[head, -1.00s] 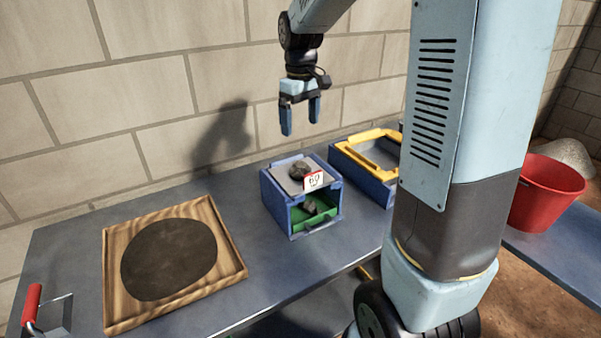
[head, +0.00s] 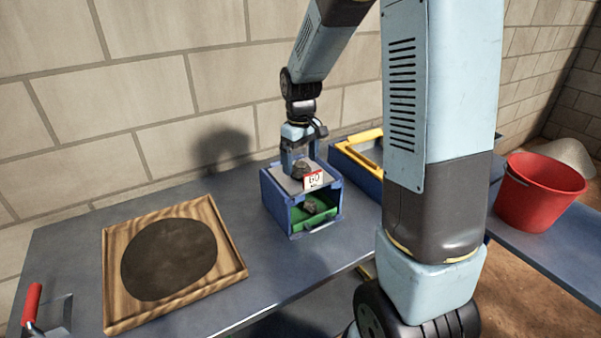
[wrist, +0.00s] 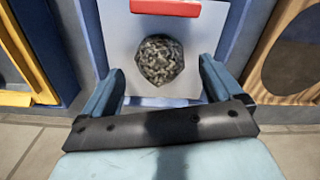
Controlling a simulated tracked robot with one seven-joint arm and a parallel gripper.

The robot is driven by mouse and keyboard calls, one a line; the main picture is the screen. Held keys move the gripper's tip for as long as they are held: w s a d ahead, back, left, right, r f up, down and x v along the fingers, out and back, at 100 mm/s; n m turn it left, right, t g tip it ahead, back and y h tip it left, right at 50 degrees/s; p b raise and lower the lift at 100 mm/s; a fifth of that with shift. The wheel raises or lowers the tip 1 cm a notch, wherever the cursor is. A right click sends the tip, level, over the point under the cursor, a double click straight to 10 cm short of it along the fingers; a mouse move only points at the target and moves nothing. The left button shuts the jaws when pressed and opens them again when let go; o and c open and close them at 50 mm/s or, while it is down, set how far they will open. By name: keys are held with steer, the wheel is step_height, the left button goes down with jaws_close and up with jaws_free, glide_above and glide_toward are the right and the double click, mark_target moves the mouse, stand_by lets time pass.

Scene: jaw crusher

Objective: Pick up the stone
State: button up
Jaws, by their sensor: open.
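The stone (head: 301,170) is dark grey, rough and rounded. It lies on the pale plate (head: 288,184) on top of a small blue crusher box (head: 276,205). In the wrist view the stone (wrist: 160,60) lies ahead of and between my two fingertips. My gripper (head: 299,166) is over the box top, pointing down, with its fingers apart and nothing gripped. In the wrist view my gripper (wrist: 157,75) has one finger on each side of the stone, with gaps on both sides. A second grey stone (head: 310,206) sits in the green tray (head: 322,222) inside the box.
A blue bin with a yellow rim (head: 352,158) stands to the right. A wooden tray with a dark disc (head: 112,285) lies left. A red bucket (head: 540,195) stands far right.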

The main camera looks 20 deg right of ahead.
steer(key=shift+f, duration=1.2)
steer(key=shift+c, duration=0.2)
steer(key=c, duration=1.5)
